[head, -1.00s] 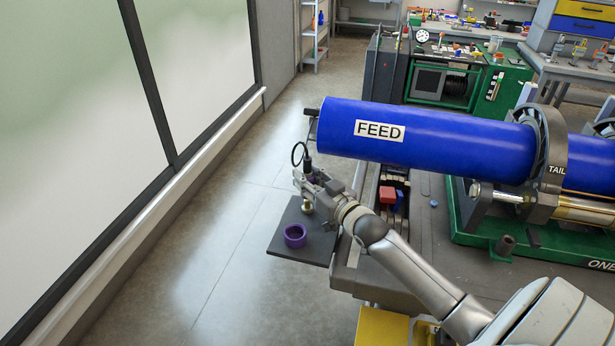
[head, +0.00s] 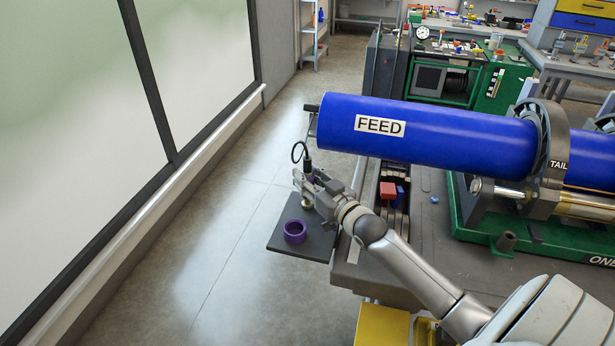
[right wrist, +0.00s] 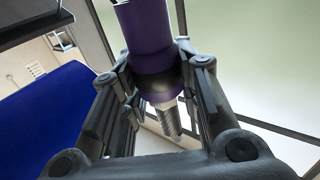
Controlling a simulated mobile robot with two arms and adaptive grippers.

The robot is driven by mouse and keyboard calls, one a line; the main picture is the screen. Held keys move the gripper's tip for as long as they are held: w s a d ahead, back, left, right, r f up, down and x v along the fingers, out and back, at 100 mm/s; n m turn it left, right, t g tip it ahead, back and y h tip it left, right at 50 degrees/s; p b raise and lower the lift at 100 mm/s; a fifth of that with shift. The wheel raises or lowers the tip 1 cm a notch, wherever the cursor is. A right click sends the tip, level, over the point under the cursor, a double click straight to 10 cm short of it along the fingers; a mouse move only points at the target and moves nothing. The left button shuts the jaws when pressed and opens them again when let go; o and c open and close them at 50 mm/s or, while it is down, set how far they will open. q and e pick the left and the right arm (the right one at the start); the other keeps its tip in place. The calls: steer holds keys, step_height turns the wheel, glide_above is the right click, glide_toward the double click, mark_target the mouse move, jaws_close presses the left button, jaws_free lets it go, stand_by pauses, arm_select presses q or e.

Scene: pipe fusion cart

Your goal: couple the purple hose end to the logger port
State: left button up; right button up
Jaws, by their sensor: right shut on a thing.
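In the head view my right gripper (head: 308,186) is at the left end of the cart, above a dark plate (head: 283,243). It is shut on the purple hose end, mostly hidden there by the fingers. In the right wrist view the purple hose end (right wrist: 147,32) sits between the fingers, with a dark band and a threaded metal part (right wrist: 169,121) beyond it. A small brass-coloured fitting (head: 307,204) shows just under the gripper; I cannot tell whether it is the logger port or whether the hose end touches it. My left gripper is not in view.
A purple ring (head: 294,232) lies on the dark plate, close to the fitting. The large blue FEED pipe (head: 440,137) runs above and right of the gripper. A black hose loop (head: 299,152) rises by the pipe's end. Open floor lies left.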

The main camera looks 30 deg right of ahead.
steer(key=shift+s+f+b, duration=0.1)
steer(key=shift+f+b, duration=0.35)
steer(key=shift+f, duration=0.35)
steer(key=o, duration=1.2)
steer(key=shift+a+f, duration=0.1)
steer(key=shift+c, duration=0.2)
steer(key=shift+f, duration=0.1)
steer(key=shift+s+f, duration=0.15)
steer(key=shift+s+a+f, duration=0.1)
steer(key=shift+s, duration=0.15)
steer(key=s, duration=0.3)
steer(key=s+r, duration=0.1)
steer(key=s, duration=0.3)
steer(key=s+d, duration=0.1)
steer(key=s, duration=0.3)
steer(key=shift+s+r, duration=0.1)
steer(key=shift+r, duration=0.15)
